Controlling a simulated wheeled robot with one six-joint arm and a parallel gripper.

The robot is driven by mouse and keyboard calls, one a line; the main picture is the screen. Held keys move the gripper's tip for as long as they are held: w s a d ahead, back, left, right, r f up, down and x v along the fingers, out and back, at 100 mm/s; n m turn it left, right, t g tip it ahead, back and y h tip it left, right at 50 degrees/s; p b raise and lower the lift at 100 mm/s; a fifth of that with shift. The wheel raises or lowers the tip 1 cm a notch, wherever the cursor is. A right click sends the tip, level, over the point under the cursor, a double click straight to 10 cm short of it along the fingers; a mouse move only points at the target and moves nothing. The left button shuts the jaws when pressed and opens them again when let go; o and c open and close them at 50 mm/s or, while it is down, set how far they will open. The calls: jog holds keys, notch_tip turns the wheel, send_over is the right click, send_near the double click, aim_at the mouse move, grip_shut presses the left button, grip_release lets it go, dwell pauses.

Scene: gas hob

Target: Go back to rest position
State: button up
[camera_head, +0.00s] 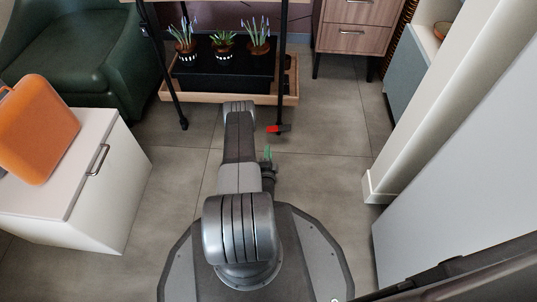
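My arm rises from my round grey base and is folded, its elbow pointing away from me toward the trolley. The dark end of the arm, my gripper (268,168), shows only in part at the right side of the folded arm, with a small green piece at its tip. The fingers are too small and covered to tell whether they are open or shut. I see no thing held. No gas hob shows in this view.
A wheeled trolley (222,92) with several potted plants on its lower shelf stands ahead. A white cabinet (107,185) with an orange case (40,128) is at left, a green armchair (88,50) behind it. White panels rise at right. Grey tiled floor (325,180) is free between.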

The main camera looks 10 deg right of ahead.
aim_at(270, 129)
dwell(0.3)
jog(key=shift+w+d+r, duration=0.1)
jog(key=shift+w+d, duration=0.05)
jog(key=shift+w, duration=0.35)
jog(key=x, duration=1.1)
jog(key=shift+w+d+f, duration=0.1)
jog(key=shift+w+f, duration=0.15)
jog(key=shift+w+d+r, duration=0.15)
jog(key=shift+w, duration=0.45)
